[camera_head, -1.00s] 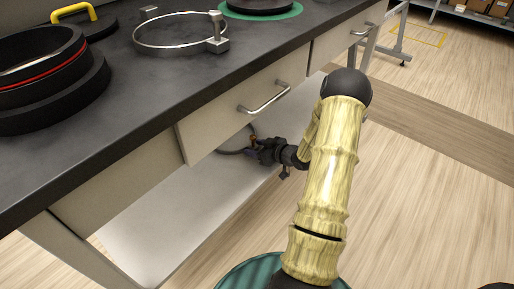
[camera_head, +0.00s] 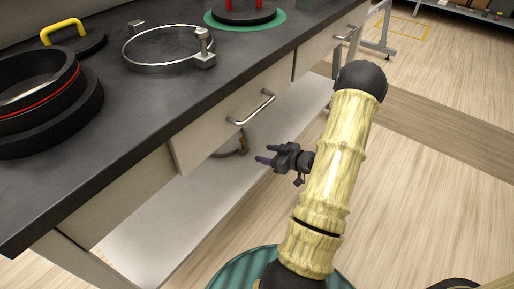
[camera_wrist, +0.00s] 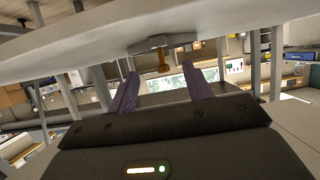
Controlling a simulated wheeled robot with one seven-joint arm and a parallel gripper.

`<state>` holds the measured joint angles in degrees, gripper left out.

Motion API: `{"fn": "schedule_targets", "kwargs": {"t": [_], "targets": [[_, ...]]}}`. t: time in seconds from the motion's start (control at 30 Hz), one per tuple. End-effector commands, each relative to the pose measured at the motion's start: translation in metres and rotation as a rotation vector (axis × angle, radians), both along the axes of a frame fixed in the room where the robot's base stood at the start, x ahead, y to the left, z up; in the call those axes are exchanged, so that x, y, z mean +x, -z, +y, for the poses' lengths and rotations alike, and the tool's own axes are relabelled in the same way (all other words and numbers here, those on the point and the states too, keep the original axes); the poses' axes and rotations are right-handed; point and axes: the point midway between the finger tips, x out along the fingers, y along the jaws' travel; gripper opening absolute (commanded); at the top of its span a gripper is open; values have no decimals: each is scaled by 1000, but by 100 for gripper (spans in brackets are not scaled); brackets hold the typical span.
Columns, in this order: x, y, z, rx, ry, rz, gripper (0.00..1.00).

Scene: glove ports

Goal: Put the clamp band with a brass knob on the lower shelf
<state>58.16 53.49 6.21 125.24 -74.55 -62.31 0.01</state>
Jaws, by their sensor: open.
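The clamp band with a brass knob (camera_head: 243,142) rests on the white lower shelf (camera_head: 165,215), partly hidden behind the drawer front above it. In the wrist view its grey block and brass knob (camera_wrist: 163,60) show ahead of the fingers, against the pale shelf at the top of the picture. My gripper (camera_head: 262,154) is open and empty, just outside the shelf's front edge and to the right of the band. A gap shows between the fingertips (camera_wrist: 160,72) and the knob.
Another clamp band (camera_head: 160,65) with a grey block lies on the dark worktop, near a black ring port (camera_head: 85,108) and a black lid with a yellow handle (camera_head: 62,32). The drawer (camera_head: 225,125) overhangs the shelf. The floor to the right is clear.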

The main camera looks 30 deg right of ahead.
Motion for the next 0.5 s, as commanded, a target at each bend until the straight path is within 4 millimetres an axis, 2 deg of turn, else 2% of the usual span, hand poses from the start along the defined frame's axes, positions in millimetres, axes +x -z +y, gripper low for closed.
{"fn": "schedule_targets", "kwargs": {"t": [0.17, 0.5], "targets": [[-13, -7, -5, 0, 2, -1, 51], [-14, -6, -5, 0, 1, -1, 51]]}}
